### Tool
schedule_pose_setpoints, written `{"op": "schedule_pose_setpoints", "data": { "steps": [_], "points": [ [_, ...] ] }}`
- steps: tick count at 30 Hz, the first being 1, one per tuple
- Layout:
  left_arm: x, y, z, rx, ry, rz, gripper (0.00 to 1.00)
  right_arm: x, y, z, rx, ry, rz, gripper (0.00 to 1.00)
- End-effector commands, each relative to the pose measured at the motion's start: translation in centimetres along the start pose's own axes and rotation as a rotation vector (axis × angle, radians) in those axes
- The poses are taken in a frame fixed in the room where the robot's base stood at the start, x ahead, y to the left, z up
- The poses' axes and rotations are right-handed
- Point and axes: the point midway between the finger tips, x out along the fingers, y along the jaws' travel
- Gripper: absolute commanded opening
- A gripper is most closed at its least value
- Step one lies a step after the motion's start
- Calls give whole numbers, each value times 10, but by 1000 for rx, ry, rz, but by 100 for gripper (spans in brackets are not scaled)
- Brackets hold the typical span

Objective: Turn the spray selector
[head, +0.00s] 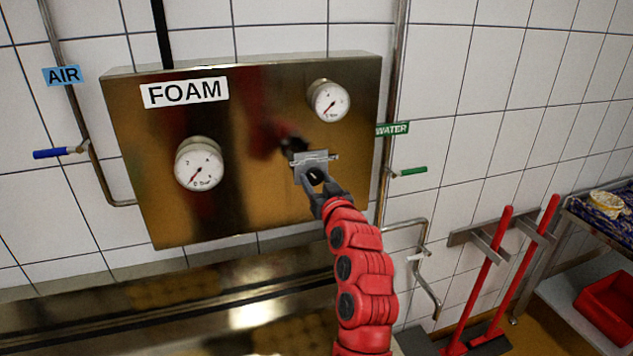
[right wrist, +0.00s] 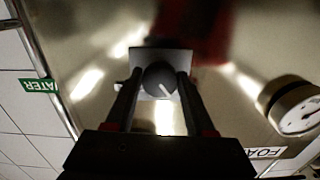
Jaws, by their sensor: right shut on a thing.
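The spray selector is a dark round knob (right wrist: 156,76) with a white pointer mark, on a small grey plate (head: 309,156) fixed to the steel foam panel (head: 250,190). In the right wrist view the knob sits between my two fingers, with the white mark slanting toward the lower right of the picture. My right gripper (head: 314,179) reaches up to the panel and is shut on the knob. In the head view the gripper largely hides the knob. My left gripper is not in view.
Two gauges, a larger one (head: 199,164) and a smaller one (head: 329,101), stick out from the panel. A blue-handled air valve (head: 52,153) is at left, a green-handled water valve (head: 411,171) at right. Red-handled tools (head: 489,262) hang near a rack with a red bin (head: 608,308).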

Motion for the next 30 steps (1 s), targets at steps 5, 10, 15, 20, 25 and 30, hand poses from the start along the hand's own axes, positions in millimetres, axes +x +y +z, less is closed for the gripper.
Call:
{"op": "schedule_pose_setpoints", "data": {
  "steps": [5, 10, 15, 20, 25, 30],
  "points": [
    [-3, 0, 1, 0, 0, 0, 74, -1, 5, -6, 105, 16, 9, 0],
    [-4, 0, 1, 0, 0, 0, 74, -1, 5, -7, 248, 16, 8, 0],
    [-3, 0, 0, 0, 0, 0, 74, -1, 5, -7, 392, 17, 8, 0],
    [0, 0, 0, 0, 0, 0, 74, -1, 5, -8, 514, 18, 7, 0],
    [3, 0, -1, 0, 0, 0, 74, -1, 6, -8, 614, 19, 7, 0],
    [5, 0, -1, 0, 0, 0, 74, -1, 6, -8, 680, 19, 7, 0]
  ]
}}
